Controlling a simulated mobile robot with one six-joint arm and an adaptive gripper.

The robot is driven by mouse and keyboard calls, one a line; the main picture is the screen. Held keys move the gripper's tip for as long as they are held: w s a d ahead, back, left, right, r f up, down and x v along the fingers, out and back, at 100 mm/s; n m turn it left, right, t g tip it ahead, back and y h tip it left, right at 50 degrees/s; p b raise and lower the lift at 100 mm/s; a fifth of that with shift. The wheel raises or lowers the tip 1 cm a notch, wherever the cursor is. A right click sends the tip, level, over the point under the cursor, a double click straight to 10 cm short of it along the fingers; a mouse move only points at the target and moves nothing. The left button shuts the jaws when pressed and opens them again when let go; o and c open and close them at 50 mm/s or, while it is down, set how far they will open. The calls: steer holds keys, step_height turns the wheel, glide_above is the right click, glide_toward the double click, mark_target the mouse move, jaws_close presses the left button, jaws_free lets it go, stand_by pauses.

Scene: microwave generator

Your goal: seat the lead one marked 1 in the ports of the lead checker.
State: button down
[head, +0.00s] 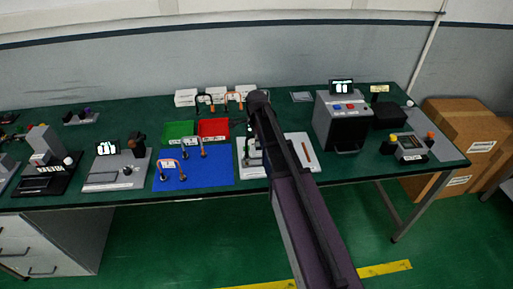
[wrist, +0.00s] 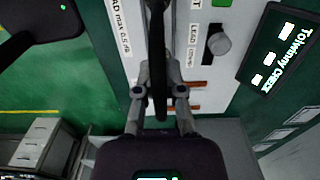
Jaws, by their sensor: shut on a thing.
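My gripper (wrist: 158,12) is shut on a dark lead (wrist: 159,70), which shows as a long black bar between the fingers in the wrist view. Its marking cannot be read. Behind it lies a white panel (wrist: 202,62) with a LEAD label, a grey knob (wrist: 220,43) and red strips. A dark screen (wrist: 283,50) beside it shows text that appears to end in CHECK. In the head view, my arm hides the gripper and part of the white panel (head: 300,137). The ports and the lead's plug ends are hidden or unclear, so I cannot tell whether they touch.
Left of the panel is a blue mat (head: 218,179) with orange-and-black leads, and green (head: 178,130) and red (head: 214,128) trays behind it. A grey generator box (head: 340,123) stands to the right. White boxes (head: 185,97) line the back. The table's front edge is close.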

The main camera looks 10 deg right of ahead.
steer(key=shift+f+b, duration=1)
steer(key=shift+f, duration=0.3)
steer(key=shift+f, duration=0.15)
steer(key=c, duration=0.7)
jaws_free()
steer(key=shift+c, duration=0.2)
step_height(320, 180, up, 12)
steer(key=p, duration=1.2)
steer(key=shift+s+r, duration=0.1)
steer(key=shift+r, duration=0.1)
steer(key=shift+s, duration=0.1)
